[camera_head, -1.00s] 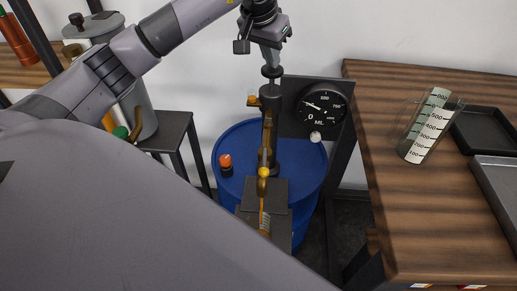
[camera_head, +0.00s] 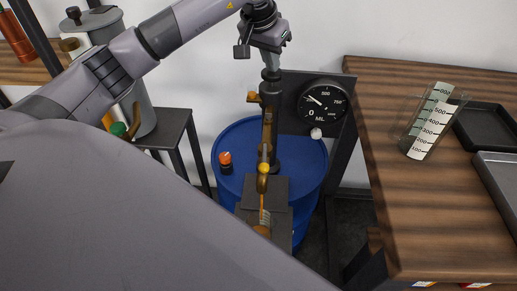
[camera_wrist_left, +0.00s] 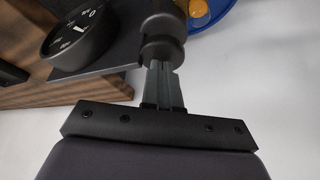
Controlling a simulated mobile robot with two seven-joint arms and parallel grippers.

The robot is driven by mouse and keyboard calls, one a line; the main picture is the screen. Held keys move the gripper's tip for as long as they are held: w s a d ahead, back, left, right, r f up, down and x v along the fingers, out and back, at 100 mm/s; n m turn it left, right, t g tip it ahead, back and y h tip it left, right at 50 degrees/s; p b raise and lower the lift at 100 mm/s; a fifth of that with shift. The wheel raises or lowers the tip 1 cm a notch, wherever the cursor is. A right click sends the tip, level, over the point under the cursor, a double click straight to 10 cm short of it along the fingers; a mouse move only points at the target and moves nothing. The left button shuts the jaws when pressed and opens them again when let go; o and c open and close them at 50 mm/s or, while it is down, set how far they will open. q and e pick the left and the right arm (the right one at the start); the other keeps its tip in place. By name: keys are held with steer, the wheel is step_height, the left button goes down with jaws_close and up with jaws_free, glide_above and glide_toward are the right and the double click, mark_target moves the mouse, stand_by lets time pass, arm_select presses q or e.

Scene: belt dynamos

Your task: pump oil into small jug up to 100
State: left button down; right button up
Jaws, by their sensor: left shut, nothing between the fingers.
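The hand pump (camera_head: 268,120) stands on a blue drum, with a dark round knob (camera_head: 271,74) at its top. My left gripper (camera_head: 271,62) is shut and empty, its fingertips down against the knob. The wrist view shows the shut fingers (camera_wrist_left: 163,88) meeting the dark knob (camera_wrist_left: 162,38). A brass spout (camera_head: 263,170) points down over a dark stand. A clear jug with scale marks (camera_head: 264,217) is under it, partly hidden by my body; an amber streak shows above it. The round ML gauge (camera_head: 322,104) shows a 0. My right gripper is not in view.
An orange-capped fitting (camera_head: 225,163) is on the blue drum (camera_head: 232,140). A grey canister stands at left behind my arm.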

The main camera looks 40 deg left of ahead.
arm_select(q)
steer(key=shift+s+f, duration=0.1)
steer(key=shift+f, duration=0.25)
steer(key=shift+r, duration=0.15)
step_height(320, 180, up, 8)
steer(key=p, duration=0.7)
steer(key=shift+r, duration=0.25)
steer(key=v, duration=0.7)
steer(key=shift+b, duration=0.35)
